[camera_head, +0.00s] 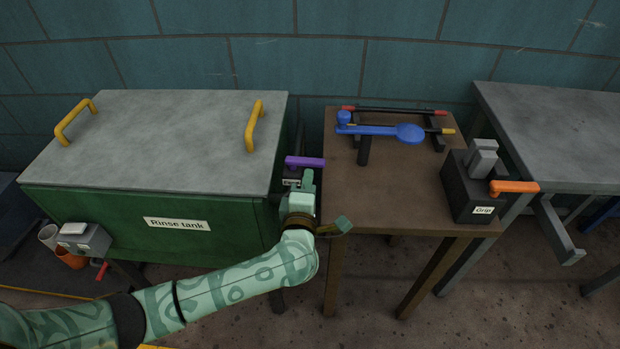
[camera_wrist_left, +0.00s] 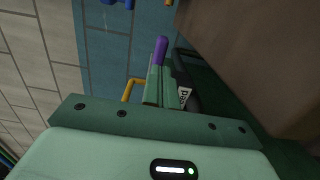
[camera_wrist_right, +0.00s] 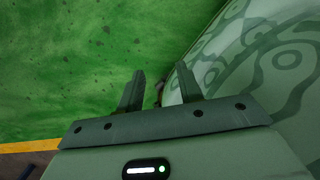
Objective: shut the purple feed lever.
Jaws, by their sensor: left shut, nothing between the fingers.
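The purple feed lever (camera_head: 305,161) sits on a small dark labelled box at the right end of the rinse tank. Its handle lies roughly level in the head view. My left gripper (camera_head: 306,177) is shut and empty, just in front of and below the lever. In the left wrist view the purple lever (camera_wrist_left: 161,48) shows just beyond the closed fingertips (camera_wrist_left: 158,72); I cannot tell whether they touch it. The arm hides most of the lever's box. My right gripper (camera_wrist_right: 160,82) shows only in its own wrist view, with its fingers apart and nothing between them.
The green rinse tank (camera_head: 110,222) has a grey lid (camera_head: 160,140) with yellow handles. A brown table (camera_head: 400,188) on the right holds a blue tool (camera_head: 408,133) and a dark box labelled Grip with an orange lever (camera_head: 514,187). A grey bench (camera_head: 560,135) stands farther right.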

